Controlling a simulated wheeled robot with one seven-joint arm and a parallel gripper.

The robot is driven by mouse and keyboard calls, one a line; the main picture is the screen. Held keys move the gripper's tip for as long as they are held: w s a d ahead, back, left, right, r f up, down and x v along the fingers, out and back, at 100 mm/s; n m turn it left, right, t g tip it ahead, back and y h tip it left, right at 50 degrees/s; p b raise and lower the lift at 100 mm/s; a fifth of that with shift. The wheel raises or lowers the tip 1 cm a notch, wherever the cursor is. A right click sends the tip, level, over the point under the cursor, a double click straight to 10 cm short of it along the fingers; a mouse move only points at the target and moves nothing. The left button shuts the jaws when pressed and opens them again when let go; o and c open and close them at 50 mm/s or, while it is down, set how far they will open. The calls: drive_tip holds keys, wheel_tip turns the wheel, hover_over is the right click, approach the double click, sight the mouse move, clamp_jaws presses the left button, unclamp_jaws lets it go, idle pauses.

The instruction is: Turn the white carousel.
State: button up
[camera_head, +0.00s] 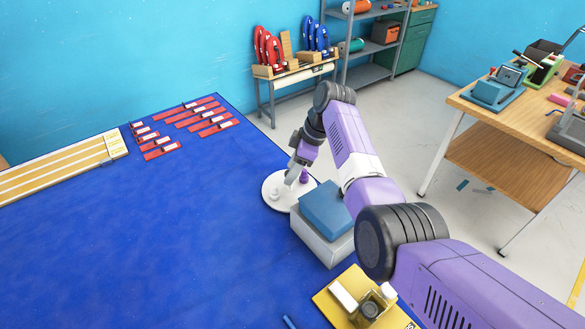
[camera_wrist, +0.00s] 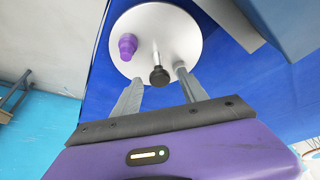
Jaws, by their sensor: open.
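The white carousel (camera_head: 271,200) is a round disc on the blue surface, close to its right edge. It also shows in the wrist view (camera_wrist: 178,22). A purple knob (camera_wrist: 128,45) stands near its left rim there, and a thin post with a dark knob (camera_wrist: 158,76) rises nearer my gripper. My gripper (camera_head: 292,180) is over the disc, pointing down. In the wrist view its two fingers (camera_wrist: 158,74) are apart, with the dark knob appearing between them. I cannot tell whether either finger touches it. My arm partly hides the disc in the head view.
A grey box with a blue top (camera_head: 327,208) stands right beside the carousel. A yellow tray (camera_head: 325,300) with small items is nearer. Red strips (camera_head: 200,114) and a wooden board (camera_head: 60,170) lie farther left. The blue surface (camera_head: 150,240) left of the carousel is clear.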

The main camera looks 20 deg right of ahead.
drive_tip(key=shift+c, duration=0.2)
clamp_jaws()
idle(1.1)
